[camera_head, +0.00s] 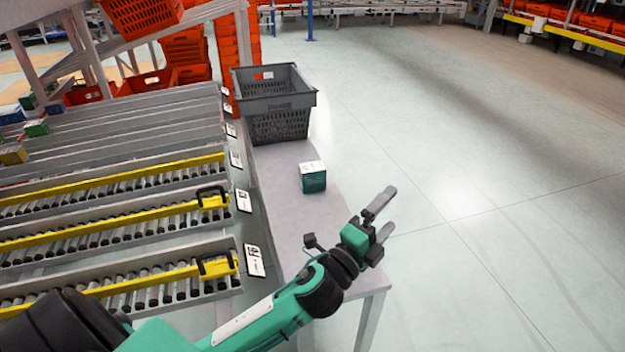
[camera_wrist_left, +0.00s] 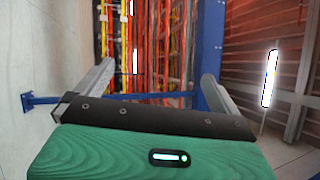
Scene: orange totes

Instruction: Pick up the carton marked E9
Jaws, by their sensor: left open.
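A small green carton (camera_head: 313,180) with a white top stands upright on the grey table (camera_head: 290,215). I cannot read any marking on it, so I cannot tell whether it is E9. My left gripper (camera_head: 391,209) is open and empty, in front and to the right of the carton, apart from it, near the table's right edge. In the left wrist view its two fingers (camera_wrist_left: 153,78) are spread with nothing between them, and no carton shows there. My right gripper is not in view.
A grey crate (camera_head: 277,104) stands at the table's far end. Roller lanes with yellow rails (camera_head: 115,223) run along the left, with label cards at their ends. Small boxes (camera_head: 36,129) lie at far left. Orange totes (camera_head: 183,48) are stacked behind. The floor to the right is clear.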

